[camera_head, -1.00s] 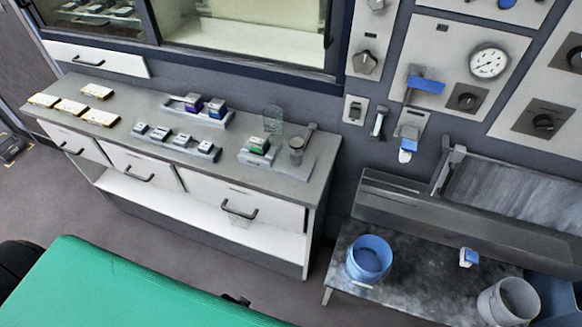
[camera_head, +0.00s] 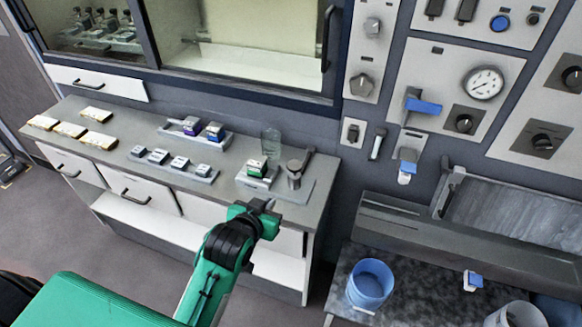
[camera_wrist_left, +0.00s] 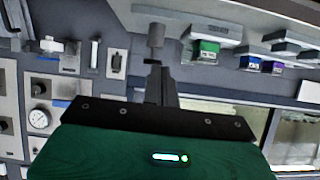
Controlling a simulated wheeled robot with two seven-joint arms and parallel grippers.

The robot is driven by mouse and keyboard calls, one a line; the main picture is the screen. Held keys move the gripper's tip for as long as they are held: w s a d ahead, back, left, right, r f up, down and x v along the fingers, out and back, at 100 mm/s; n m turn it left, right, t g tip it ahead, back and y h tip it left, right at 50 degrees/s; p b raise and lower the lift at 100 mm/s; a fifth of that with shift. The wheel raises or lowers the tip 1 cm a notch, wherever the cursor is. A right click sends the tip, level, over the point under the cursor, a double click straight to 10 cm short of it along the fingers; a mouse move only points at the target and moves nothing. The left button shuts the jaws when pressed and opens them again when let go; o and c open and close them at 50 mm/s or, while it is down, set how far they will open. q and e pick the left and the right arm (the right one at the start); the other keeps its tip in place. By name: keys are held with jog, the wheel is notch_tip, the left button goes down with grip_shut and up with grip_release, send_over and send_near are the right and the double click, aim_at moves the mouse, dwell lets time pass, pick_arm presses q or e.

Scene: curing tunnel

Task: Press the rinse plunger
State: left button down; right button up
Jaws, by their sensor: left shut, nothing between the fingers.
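My left gripper (camera_head: 264,206) is in front of and below this tray, near the counter's front edge, shut and empty. In the left wrist view, which looks upside down, the shut fingers (camera_wrist_left: 161,82) point toward the plunger (camera_wrist_left: 156,36), apparently with a gap. The green block (camera_wrist_left: 205,49) is to its right. My right gripper is not in view.
A clear glass (camera_head: 271,141) stands behind the tray. A panel with a gauge (camera_head: 484,83) is on the wall. A blue bucket (camera_head: 370,285) stands at lower right.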

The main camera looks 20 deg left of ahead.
aim_at(295, 166)
pick_arm(q)
jog(key=w+r+t, duration=0.2)
jog(key=w+r, duration=0.2)
jog(key=r, duration=0.2)
jog(key=shift+w+d+r+t, duration=0.2)
jog(key=shift+w+d+t, duration=0.1)
jog(key=shift+d+t, duration=0.1)
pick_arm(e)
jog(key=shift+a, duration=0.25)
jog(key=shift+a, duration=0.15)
